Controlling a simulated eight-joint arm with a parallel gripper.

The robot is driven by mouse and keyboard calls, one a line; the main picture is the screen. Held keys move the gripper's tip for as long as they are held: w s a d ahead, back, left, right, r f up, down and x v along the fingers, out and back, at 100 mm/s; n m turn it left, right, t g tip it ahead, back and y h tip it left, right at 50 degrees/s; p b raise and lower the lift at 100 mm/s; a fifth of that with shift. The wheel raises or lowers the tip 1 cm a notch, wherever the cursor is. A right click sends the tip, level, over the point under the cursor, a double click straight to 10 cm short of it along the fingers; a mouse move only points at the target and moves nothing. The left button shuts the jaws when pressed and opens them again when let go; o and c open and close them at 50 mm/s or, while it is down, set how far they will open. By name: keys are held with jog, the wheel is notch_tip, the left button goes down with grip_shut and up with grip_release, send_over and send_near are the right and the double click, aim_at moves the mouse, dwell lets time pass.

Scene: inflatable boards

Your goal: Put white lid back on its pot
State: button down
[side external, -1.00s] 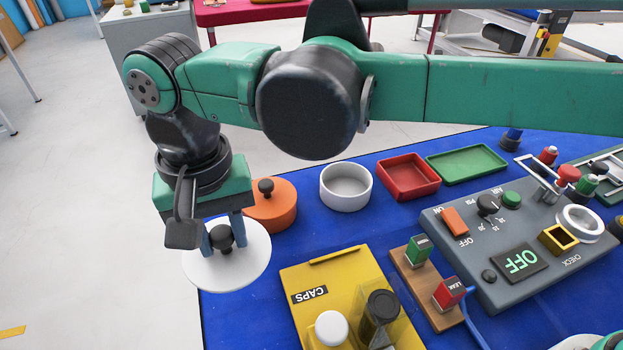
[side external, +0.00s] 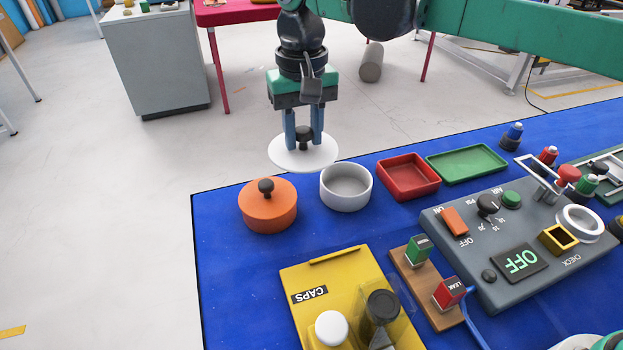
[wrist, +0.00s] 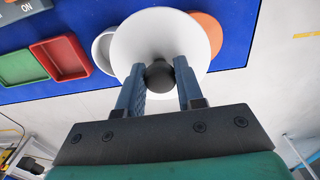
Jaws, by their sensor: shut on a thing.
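The white lid (side external: 290,155) is a flat disc with a dark knob. My gripper (side external: 304,138) is shut on that knob and holds the lid level in the air. In the side view the lid appears just behind and to the left of the open white pot (side external: 346,188), apart from it. In the wrist view the lid (wrist: 165,32) hides part of the white pot (wrist: 104,48), and my gripper (wrist: 160,80) has its fingers on either side of the knob. The white pot stands uncovered on the blue mat (side external: 235,285), and its inside looks empty.
An orange pot (side external: 270,212) with its lid on stands left of the white pot. A red tray (side external: 408,177) and a green tray (side external: 467,164) lie to its right. A yellow CAPS box (side external: 335,275) and a grey control panel (side external: 520,240) are nearer the camera.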

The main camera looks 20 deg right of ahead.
jog(key=w+d+f, duration=0.3)
jog(key=d+f, duration=0.1)
jog(key=d, duration=0.5)
jog(key=shift+s+a+f, duration=0.1)
jog(key=shift+f, duration=1.45)
jog(key=shift+a+f, duration=0.1)
jog(key=shift+f, duration=1.4)
jog(key=shift+c, duration=2.4)
grip_release()
jog(key=shift+o, duration=0.3)
jog(key=o, duration=0.4)
jog(key=shift+r, duration=3.5)
